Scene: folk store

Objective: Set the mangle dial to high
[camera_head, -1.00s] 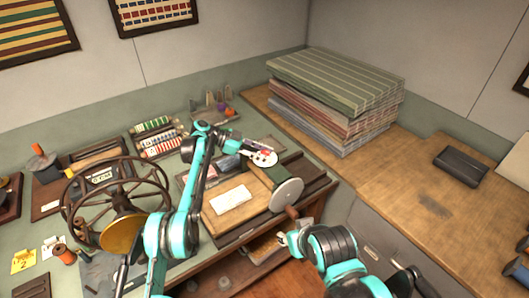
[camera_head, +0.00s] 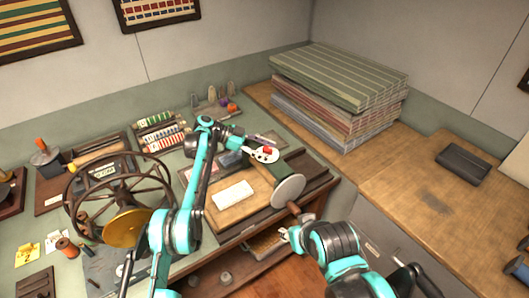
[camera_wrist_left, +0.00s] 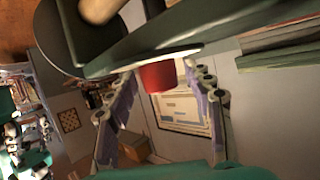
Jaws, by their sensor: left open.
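The mangle (camera_head: 258,187) is a green machine with a grey disc and wooden crank handle on the bench. Its dial is a pale plate (camera_head: 258,157) with a red knob (camera_head: 267,150) on top. My left arm reaches over from the left to the dial. In the left wrist view, the fingers of my left gripper (camera_wrist_left: 160,85) are open, one on each side of the red knob (camera_wrist_left: 158,76); I cannot tell whether they touch it. The dial's markings are too small to read. My right gripper (camera_head: 288,236) is low in front of the mangle, its jaws unclear.
A spoked wheel (camera_head: 122,160) stands at left on the green bench. Spools (camera_head: 160,130) and small tools lie behind. Folded striped cloths (camera_head: 340,80) are stacked on the wooden counter (camera_head: 410,170) at right. A white cloth or paper (camera_head: 233,194) lies on the mangle's board.

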